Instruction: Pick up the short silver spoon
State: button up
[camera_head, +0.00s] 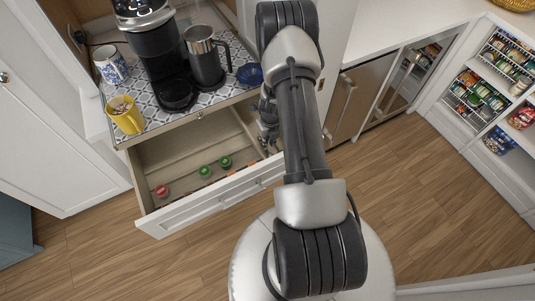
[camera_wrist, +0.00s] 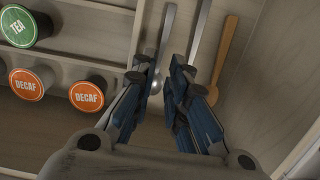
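The short silver spoon (camera_wrist: 167,32) lies in the right-hand compartment of the open drawer, close to the divider. Its handle points away from me in the wrist view, and its rounded end shows between my fingers. My gripper (camera_wrist: 160,75) is open above it, one finger on each side, with blue pads along the fingers. A second silver utensil (camera_wrist: 200,28) lies just to the right, partly hidden behind the right finger. A wooden utensil (camera_wrist: 226,48) lies further right. In the head view my gripper (camera_head: 267,130) reaches into the drawer's right end, and the spoon is hidden there.
The drawer (camera_head: 180,160) holds red and green pods (camera_head: 204,171) in its wider compartment; orange decaf pods (camera_wrist: 87,95) are left of my gripper. A thin divider (camera_wrist: 137,35) and the drawer walls are close. A coffee machine (camera_head: 158,50), metal press and mugs stand above.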

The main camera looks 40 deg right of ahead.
jog(key=f+b, duration=0.1)
jog(key=f, duration=0.1)
jog(key=f+b, duration=0.1)
jog(key=f, duration=0.1)
jog(key=w+f+b, duration=0.1)
jog(key=shift+d+f, duration=0.15)
jog(key=shift+f, duration=0.25)
jog(key=shift+s+r, duration=0.1)
jog(key=shift+c, duration=0.5)
grip_shut()
notch_tip(320, 180, up, 20)
jog(key=p, duration=0.7)
jog(key=shift+p, duration=0.4)
